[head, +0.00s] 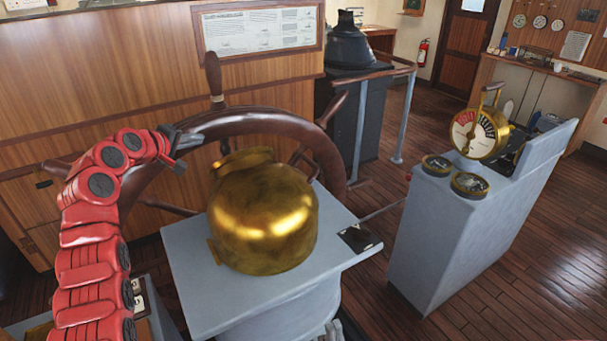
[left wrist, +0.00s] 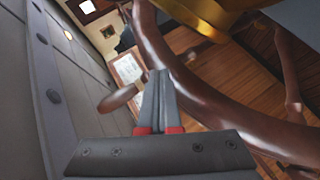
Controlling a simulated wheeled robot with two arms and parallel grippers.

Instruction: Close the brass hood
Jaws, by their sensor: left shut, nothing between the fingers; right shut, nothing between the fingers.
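The brass hood (head: 265,215) is a rounded, shiny dome on a grey pedestal top (head: 195,290), in front of the ship's wheel. A raised brass part (head: 243,161) shows at its far upper side. I cannot tell from here how far it is open. A brass edge (left wrist: 200,22) shows at the top of the left wrist view. My left gripper (head: 181,166) is left of the hood, apart from it, beside the wheel's rim. In the left wrist view its fingers (left wrist: 160,75) are together with nothing between them. My right gripper is out of view.
The wooden wheel (head: 325,150) with spokes stands close behind the hood; its rim also crosses the left wrist view (left wrist: 185,85). A grey telegraph console (head: 435,235) with brass dials stands to the right. Open plank floor lies between and beyond.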

